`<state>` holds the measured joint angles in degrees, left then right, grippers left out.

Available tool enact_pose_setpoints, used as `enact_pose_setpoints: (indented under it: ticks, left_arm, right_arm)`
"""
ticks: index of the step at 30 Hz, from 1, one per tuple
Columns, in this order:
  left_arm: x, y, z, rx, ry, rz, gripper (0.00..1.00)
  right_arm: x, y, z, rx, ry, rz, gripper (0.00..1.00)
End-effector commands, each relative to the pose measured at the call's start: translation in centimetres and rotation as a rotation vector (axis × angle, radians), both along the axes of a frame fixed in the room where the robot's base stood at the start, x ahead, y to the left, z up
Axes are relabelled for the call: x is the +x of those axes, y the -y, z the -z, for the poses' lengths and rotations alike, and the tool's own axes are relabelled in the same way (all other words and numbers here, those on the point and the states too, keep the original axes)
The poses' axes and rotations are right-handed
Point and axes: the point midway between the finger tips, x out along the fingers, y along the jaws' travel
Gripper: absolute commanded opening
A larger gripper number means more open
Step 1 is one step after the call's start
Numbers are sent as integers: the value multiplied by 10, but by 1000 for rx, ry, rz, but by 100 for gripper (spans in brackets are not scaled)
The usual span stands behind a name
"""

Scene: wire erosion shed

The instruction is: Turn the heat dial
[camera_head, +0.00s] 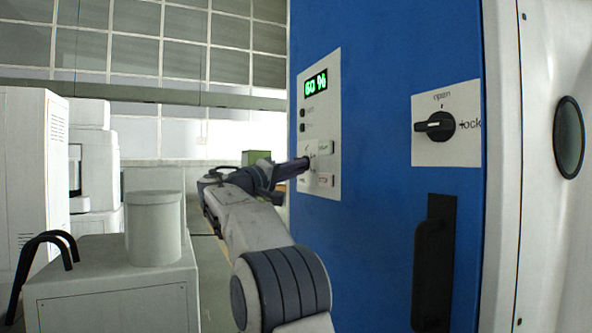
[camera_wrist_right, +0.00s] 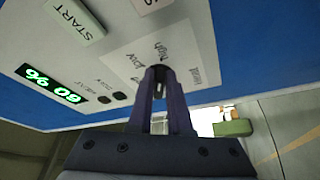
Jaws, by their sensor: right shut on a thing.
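The white control panel (camera_head: 333,110) is on the front of a blue machine. Its green display (camera_head: 316,84) reads 60 %. My right gripper (camera_head: 305,162) reaches the lower part of this panel with its fingers shut on the heat dial, which they mostly hide. My left gripper is not in view.
A black rotary knob (camera_head: 436,126) marked open and lock is on a second plate to the right, above a black door handle (camera_head: 434,262). A grey cabinet (camera_head: 110,295) with a white canister (camera_head: 154,229) stands at left. A green box (camera_head: 256,157) is behind my arm.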

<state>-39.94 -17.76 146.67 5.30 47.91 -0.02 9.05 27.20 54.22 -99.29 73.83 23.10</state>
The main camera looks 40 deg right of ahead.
Motion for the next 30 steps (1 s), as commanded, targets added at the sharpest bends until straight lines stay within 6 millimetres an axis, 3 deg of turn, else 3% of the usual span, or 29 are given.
enact_pose_setpoints:
  ticks: [1, 3, 20, 25, 30]
  left_arm:
    - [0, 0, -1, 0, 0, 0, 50]
    - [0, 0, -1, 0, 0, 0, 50]
    - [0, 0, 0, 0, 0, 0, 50]
    - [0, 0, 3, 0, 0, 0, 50]
    - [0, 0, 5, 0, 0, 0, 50]
  right_arm:
    - [-1, 3, -4, -7, 4, -2, 28]
    - [-1, 3, -3, -6, 4, -3, 47]
    - [1, -1, -1, -2, 0, -5, 47]
    - [-1, -19, 3, -2, 1, -7, 47]
    - [-4, -53, 10, -2, 0, -8, 47]
